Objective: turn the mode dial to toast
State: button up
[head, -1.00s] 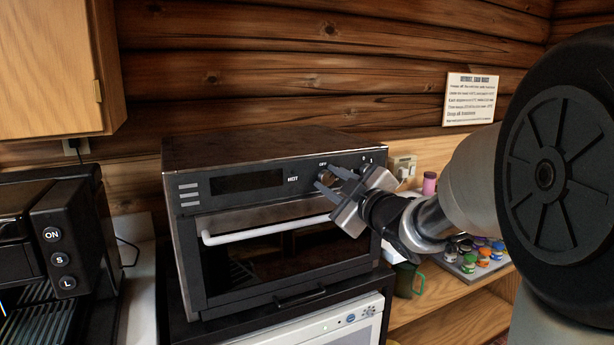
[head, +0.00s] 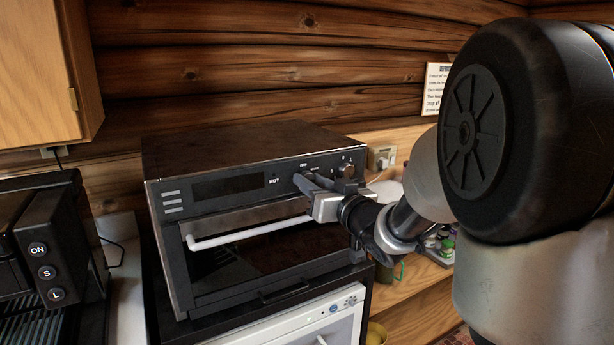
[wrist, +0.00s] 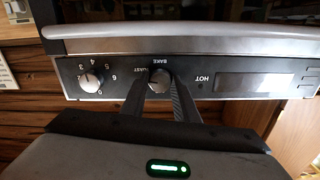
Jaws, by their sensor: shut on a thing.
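The toaster oven (head: 165,150) is a dark box with a white door handle (head: 250,233) and a control panel along its top front. In the wrist view the panel appears upside down. The mode dial (wrist: 159,77) is a small round knob with BAKE and TOAST lettering around it. My gripper (wrist: 160,90) has one finger on each side of the dial and is shut on it. In the head view my gripper (head: 304,182) reaches the panel from the right and largely hides the dial. I cannot tell exactly which label the dial points at.
A numbered knob (wrist: 91,79) sits beside the mode dial; it also shows in the head view (head: 347,170). A display (wrist: 255,84) is on the other side. A black appliance (head: 50,240) stands at left. A white-fronted appliance (head: 300,325) is below the oven.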

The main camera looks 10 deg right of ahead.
jog(key=shift+r+m+p, duration=0.2)
jog(key=shift+m+p, duration=0.65)
jog(key=shift+m, duration=1.05)
jog(key=o, duration=0.8)
jog(key=shift+w, duration=0.1)
jog(key=shift+f, duration=0.1)
jog(key=shift+f, duration=0.1)
